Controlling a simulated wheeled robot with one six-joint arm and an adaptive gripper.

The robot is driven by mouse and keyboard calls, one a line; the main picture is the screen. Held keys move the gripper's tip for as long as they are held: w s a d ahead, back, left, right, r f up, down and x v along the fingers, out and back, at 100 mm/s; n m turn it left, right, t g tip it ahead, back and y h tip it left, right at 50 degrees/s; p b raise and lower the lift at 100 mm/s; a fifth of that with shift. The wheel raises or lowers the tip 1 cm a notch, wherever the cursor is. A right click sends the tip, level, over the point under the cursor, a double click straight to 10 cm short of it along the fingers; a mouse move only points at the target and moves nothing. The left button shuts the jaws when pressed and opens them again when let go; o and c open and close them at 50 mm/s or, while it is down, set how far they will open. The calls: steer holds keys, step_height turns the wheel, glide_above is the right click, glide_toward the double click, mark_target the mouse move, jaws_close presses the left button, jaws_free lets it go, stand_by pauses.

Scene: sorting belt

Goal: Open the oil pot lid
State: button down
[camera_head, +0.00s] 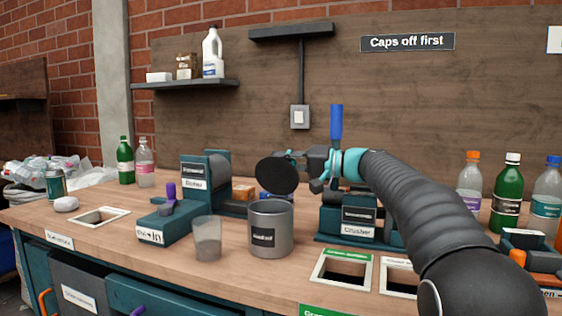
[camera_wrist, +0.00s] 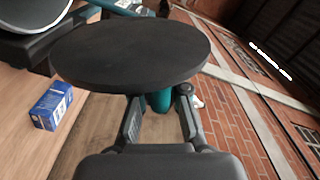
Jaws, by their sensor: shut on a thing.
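The oil pot (camera_head: 271,232) is a grey metal cylinder with a dark label, standing upright on the bench, its top uncovered. The lid (camera_head: 277,174) is a round black disc, tilted on edge above the pot and apart from it. It also fills the upper middle of the wrist view (camera_wrist: 130,52). My gripper (camera_head: 302,165) is shut on the lid, to the right of and above the pot. In the wrist view the two fingers (camera_wrist: 158,115) reach up to the lid's near edge; the lid hides their tips. The grip point itself is hidden.
A clear cup (camera_head: 207,239) stands just left of the pot. A teal machine (camera_head: 170,222) is behind the cup, and the crusher (camera_head: 358,229) is right of the pot. Bench cutouts (camera_head: 342,270) lie at front right. Bottles (camera_head: 508,190) stand far right. A blue box (camera_wrist: 51,105) shows in the wrist view.

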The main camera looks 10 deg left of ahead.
steer(key=c, duration=1.2)
jaws_free()
steer(key=shift+f, duration=0.1)
steer(key=shift+d, duration=0.15)
steer(key=v, duration=1.1)
steer(key=shift+d, duration=0.4)
